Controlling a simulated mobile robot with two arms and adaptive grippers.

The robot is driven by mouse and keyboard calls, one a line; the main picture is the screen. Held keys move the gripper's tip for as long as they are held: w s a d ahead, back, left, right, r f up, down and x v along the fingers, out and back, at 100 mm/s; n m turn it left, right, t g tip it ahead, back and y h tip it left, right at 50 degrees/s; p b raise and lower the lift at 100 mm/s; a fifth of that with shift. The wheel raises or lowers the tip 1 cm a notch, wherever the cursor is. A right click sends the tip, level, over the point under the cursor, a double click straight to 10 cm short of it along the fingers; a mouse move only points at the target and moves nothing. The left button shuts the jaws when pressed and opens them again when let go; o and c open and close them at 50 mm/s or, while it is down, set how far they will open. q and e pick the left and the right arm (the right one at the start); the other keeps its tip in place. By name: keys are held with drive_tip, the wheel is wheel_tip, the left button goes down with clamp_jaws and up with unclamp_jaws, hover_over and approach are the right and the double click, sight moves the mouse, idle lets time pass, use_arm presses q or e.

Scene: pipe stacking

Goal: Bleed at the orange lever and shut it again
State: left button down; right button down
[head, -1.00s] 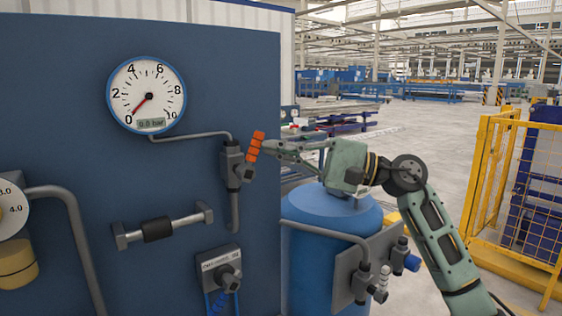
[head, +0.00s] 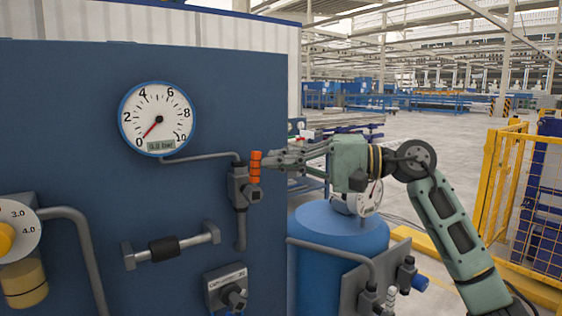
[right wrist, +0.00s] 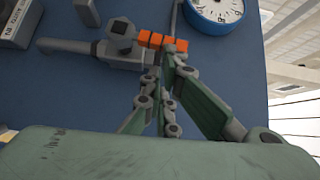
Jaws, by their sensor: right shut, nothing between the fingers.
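The orange lever (head: 255,167) stands about upright on the grey bleed valve (head: 239,188), which is fixed to the blue panel. It also shows in the right wrist view (right wrist: 163,41). The round pressure gauge (head: 157,118) above reads 0.0 bar, with its needle near zero. My right gripper (head: 268,160) comes in from the right with its fingers shut and empty. Its fingertips (right wrist: 163,68) are right beside the lever; whether they touch it I cannot tell. My left gripper is not in view.
A handle bar (head: 172,245) and a small valve block (head: 227,287) sit below on the panel. A blue tank (head: 338,255) with a gauge (head: 369,198) stands under my right arm. A yellow fence (head: 500,185) stands at the right.

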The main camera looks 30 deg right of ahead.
drive_tip(key=shift+f, duration=0.1)
idle(0.5)
drive_tip(key=v, duration=1.2)
